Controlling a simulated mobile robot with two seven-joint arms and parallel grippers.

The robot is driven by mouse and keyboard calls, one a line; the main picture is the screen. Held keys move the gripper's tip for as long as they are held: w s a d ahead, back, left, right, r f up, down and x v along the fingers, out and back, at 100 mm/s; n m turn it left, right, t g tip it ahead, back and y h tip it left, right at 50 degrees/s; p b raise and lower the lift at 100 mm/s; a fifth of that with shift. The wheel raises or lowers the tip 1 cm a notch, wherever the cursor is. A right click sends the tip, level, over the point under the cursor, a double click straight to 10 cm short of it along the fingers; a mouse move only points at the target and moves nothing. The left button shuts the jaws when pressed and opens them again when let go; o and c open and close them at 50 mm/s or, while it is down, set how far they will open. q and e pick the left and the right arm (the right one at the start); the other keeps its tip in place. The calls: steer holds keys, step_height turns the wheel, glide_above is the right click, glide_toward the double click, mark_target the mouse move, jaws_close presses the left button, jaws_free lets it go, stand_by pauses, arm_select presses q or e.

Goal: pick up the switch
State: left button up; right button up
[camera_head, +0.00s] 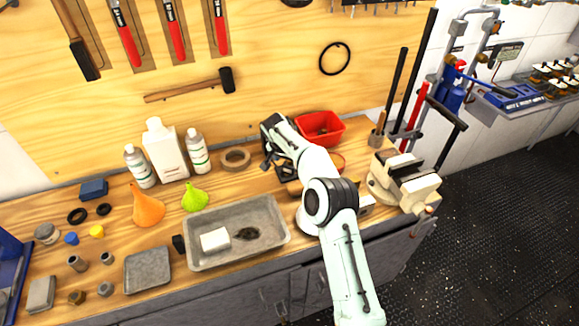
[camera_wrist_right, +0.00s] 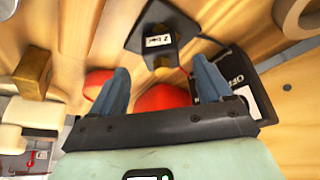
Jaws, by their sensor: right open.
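In the right wrist view, a black piece with a flared base and a small white label (camera_wrist_right: 160,38) lies on the wood, just beyond my fingertips; it looks like the switch, but I cannot be sure. My right gripper (camera_wrist_right: 160,68) is open, its two blue-grey fingers apart with nothing gripped between them. In the head view my right arm reaches over the bench and its gripper (camera_head: 268,163) is low near the back, partly hidden by its own wrist. The switch is not clearly visible there, behind my arm. My left gripper is not in view.
A black box with white print (camera_wrist_right: 240,82) lies close by my right finger. Red surfaces (camera_wrist_right: 162,99) show below the fingers. A tape ring (camera_head: 236,158), red bin (camera_head: 334,136), metal tray (camera_head: 205,262) and vise (camera_head: 405,187) surround the arm.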

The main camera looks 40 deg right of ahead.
mark_target(290, 165)
steer(key=p+x, duration=0.1)
steer(key=x, duration=0.3)
steer(key=shift+w+d+f, duration=0.15)
steer(key=shift+w, duration=0.1)
steer(key=shift+w+d+f, duration=0.1)
steer(key=shift+d+f, duration=0.05)
steer(key=shift+f, duration=0.25)
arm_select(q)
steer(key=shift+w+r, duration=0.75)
arm_select(e)
steer(key=shift+r, duration=0.1)
steer(key=shift+c, duration=0.4)
steer(key=c, duration=1)
